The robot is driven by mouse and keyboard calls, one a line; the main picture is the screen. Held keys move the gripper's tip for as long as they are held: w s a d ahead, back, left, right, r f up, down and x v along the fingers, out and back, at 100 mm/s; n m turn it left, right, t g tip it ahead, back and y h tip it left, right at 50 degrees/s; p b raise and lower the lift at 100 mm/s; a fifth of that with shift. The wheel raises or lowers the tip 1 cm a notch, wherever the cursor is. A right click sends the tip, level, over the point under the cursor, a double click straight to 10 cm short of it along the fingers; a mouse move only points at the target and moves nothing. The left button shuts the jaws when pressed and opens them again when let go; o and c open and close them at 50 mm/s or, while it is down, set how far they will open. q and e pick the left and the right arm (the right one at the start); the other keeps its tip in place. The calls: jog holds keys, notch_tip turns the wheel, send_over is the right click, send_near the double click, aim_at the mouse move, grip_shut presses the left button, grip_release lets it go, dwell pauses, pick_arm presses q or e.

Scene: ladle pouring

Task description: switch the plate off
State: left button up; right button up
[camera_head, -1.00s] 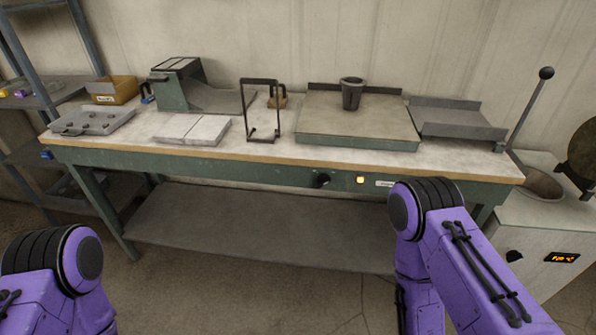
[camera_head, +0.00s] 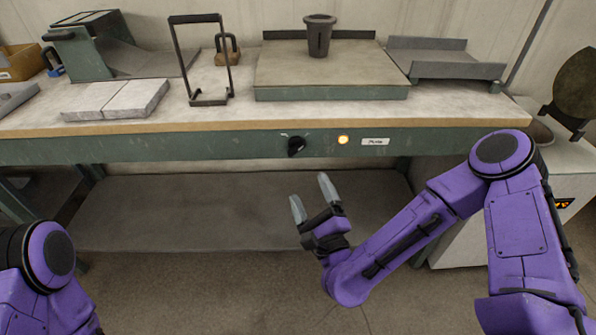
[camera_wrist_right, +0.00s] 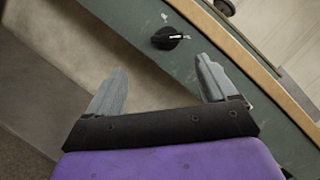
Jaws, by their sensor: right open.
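The plate (camera_head: 330,72) is a flat grey-green slab on the workbench, with a dark crucible (camera_head: 319,36) standing on it. Its black knob (camera_head: 296,146) is on the bench's green front rail, beside a lit yellow lamp (camera_head: 343,140). The knob also shows in the right wrist view (camera_wrist_right: 170,38), beyond the fingers, with a white pointer mark. My right gripper (camera_head: 312,196) is open and empty, below and in front of the knob, not touching it; in the right wrist view its fingers (camera_wrist_right: 158,85) are spread apart. My left arm shows at the lower left, but its gripper is not visible.
A dark wire stand (camera_head: 200,60), pale blocks (camera_head: 115,99) and a green ramp-shaped device (camera_head: 95,50) stand left on the bench. A grey tray (camera_head: 445,62) is at the right. A lower shelf (camera_head: 230,208) lies behind my right gripper. A labelled tag (camera_head: 375,142) is beside the lamp.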

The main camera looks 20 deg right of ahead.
aim_at(297, 151)
jog(key=shift+m, duration=0.4)
jog(key=p+x, duration=0.1)
jog(key=x, duration=0.2)
jog(key=p+x, duration=0.1)
jog(key=x, duration=0.3)
jog(key=r+x, duration=0.1)
jog(key=x, duration=0.2)
jog(key=shift+w+d+r+p, duration=0.2)
jog(key=shift+w+p, duration=0.05)
jog(key=shift+p, duration=0.15)
jog(key=shift+c, duration=0.3)
jog(key=c, duration=1)
